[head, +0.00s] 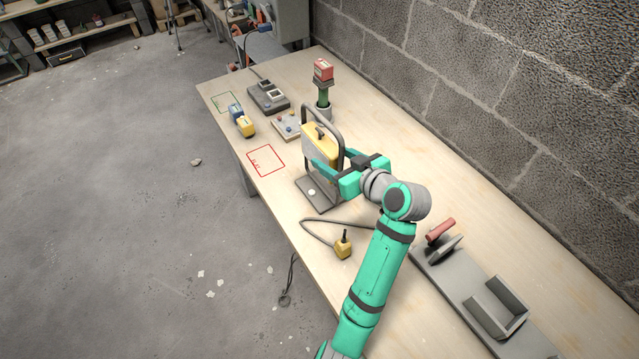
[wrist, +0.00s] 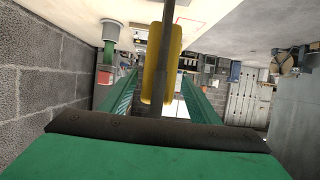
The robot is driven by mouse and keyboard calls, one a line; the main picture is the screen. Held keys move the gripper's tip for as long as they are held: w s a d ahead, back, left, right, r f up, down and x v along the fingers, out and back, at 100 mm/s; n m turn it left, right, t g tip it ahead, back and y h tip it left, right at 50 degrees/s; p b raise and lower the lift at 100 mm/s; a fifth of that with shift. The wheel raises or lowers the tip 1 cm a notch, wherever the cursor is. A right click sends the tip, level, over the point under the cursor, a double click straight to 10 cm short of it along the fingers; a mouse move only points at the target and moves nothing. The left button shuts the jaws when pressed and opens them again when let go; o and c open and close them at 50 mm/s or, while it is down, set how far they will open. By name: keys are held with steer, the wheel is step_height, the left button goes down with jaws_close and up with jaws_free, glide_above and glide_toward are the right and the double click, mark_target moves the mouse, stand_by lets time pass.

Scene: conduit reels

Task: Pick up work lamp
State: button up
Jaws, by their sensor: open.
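The work lamp (head: 318,146) has a yellow body in a grey tubular frame, upright on a flat grey base on the wooden workbench. Its dark cable runs along the bench to a yellow plug (head: 343,246). My gripper (head: 334,163) is open at the lamp's right side, with its fingers reaching toward the frame and body. In the wrist view, which looks upside down, the yellow lamp body (wrist: 155,70) and a grey tube stand between the two green fingers (wrist: 160,98), with gaps on both sides. I cannot tell whether either finger touches the lamp.
A red outlined area (head: 266,160) is empty. A grey bracket (head: 497,308) sits at lower right.

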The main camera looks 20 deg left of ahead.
steer(key=shift+x, duration=3.15)
steer(key=shift+w+d, duration=0.1)
steer(key=shift+d, duration=0.05)
jaws_close()
steer(key=shift+w+r, duration=0.1)
steer(key=shift+r, duration=0.05)
